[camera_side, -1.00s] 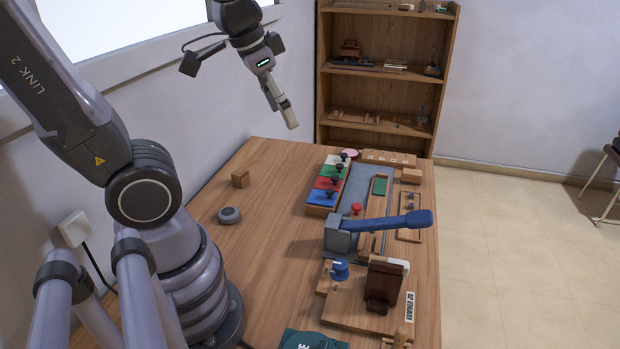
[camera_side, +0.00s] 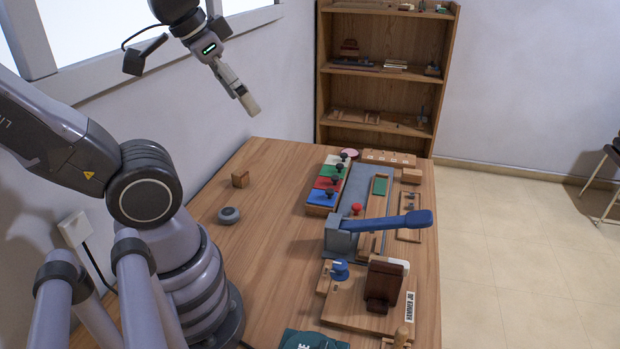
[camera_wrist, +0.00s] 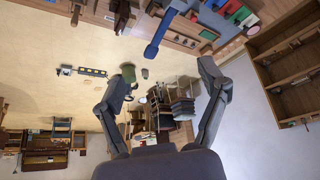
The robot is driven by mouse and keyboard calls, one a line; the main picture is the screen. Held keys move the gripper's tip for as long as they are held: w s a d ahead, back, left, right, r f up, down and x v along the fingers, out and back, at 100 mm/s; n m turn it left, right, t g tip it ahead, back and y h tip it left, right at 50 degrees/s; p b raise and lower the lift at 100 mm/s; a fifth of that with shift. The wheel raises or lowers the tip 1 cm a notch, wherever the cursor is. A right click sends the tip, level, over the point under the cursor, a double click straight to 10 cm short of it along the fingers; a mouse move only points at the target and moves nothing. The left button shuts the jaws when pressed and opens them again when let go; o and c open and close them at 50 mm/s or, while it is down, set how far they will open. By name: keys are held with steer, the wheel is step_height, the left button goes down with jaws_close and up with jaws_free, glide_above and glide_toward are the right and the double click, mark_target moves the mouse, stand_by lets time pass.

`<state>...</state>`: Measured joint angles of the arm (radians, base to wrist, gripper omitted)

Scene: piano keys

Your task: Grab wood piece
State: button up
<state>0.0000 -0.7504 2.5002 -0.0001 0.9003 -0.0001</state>
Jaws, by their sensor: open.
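A small brown wooden cube (camera_side: 240,179) sits alone on the left back part of the wooden table. My gripper (camera_side: 250,108) is in the air above the table's back left edge, higher in the picture than the cube and well clear of it. In the wrist view my gripper (camera_wrist: 165,70) has its two fingers spread wide apart with nothing held between them. I cannot make out the cube in the wrist view.
A grey round knob (camera_side: 229,215) sits in front of the cube. Coloured blocks with black knobs (camera_side: 328,185), a blue lever (camera_side: 385,222) and a dark brown wooden block (camera_side: 384,284) occupy the table's right side. A wooden shelf (camera_side: 325,60) stands behind. The table's left middle is mostly clear.

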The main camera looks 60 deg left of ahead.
steer(key=w+a+f+m+g+y, duration=0.25)
steer(key=w+a+f+g, duration=0.3)
steer(key=w+a, duration=0.3)
steer(key=w+a+f+m+g+y, duration=0.2)
steer(key=w+a+f+g+y, duration=0.3)
steer(key=w+a, duration=0.4)
steer(key=m+g+y, duration=0.2)
steer(key=m+y, duration=0.2)
steer(key=m, duration=0.3)
glide_toward(245, 177)
steer(key=shift+g, duration=0.25)
steer(key=x, duration=0.6)
steer(key=shift+w+a+f, duration=0.15)
steer(key=shift+a+f, duration=0.05)
steer(key=shift+f, duration=0.2)
steer(key=shift+x, duration=2.95)
steer(key=shift+r, duration=0.15)
steer(key=c, duration=1.1)
